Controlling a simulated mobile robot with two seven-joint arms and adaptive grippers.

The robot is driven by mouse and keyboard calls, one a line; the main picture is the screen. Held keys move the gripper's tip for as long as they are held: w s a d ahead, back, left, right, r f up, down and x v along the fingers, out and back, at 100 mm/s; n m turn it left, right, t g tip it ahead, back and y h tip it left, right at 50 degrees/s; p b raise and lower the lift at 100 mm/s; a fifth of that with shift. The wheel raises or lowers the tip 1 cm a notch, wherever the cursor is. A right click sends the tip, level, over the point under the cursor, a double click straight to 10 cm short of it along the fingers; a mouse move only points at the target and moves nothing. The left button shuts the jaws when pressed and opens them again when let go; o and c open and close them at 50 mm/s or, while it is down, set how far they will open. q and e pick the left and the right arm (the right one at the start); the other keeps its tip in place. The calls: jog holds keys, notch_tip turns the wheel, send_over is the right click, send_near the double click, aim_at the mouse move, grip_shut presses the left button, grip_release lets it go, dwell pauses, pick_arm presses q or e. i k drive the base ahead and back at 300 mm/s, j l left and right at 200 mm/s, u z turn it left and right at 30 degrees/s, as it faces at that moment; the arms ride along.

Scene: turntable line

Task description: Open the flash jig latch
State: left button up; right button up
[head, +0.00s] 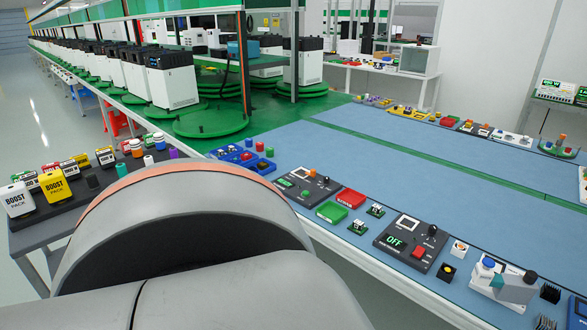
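Neither of my grippers is in view. A large grey link of my own arm fills the lower left and hides part of the bench's near edge. A white fixture (488,292) with a grey block, a blue round part and a dark knob sits at the near right of the blue bench. It may be the flash jig, but I cannot be sure. The grey block (514,289) on it looks like a clamp or latch; whether it is open or shut is too small to tell.
The blue bench (400,170) is mostly clear in the middle. A black panel (410,262) reading OFF and a red box (350,197) lie along its near edge. A side table at left holds BOOST packs (55,187). Several white machines stand on green turntables (210,121) behind.

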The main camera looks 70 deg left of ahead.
aim_at(313, 174)
jog(key=u, duration=2.2)
jog(key=i+j+z, duration=0.1)
jog(key=z, duration=0.7)
jog(key=i+j+z, duration=0.1)
jog(key=z, duration=0.3)
jog(key=i+j+z, duration=0.1)
jog(key=j+z, duration=0.15)
jog(key=j, duration=0.25)
jog(key=j+z, duration=0.25)
jog(key=j, duration=0.3)
jog(key=i, duration=0.05)
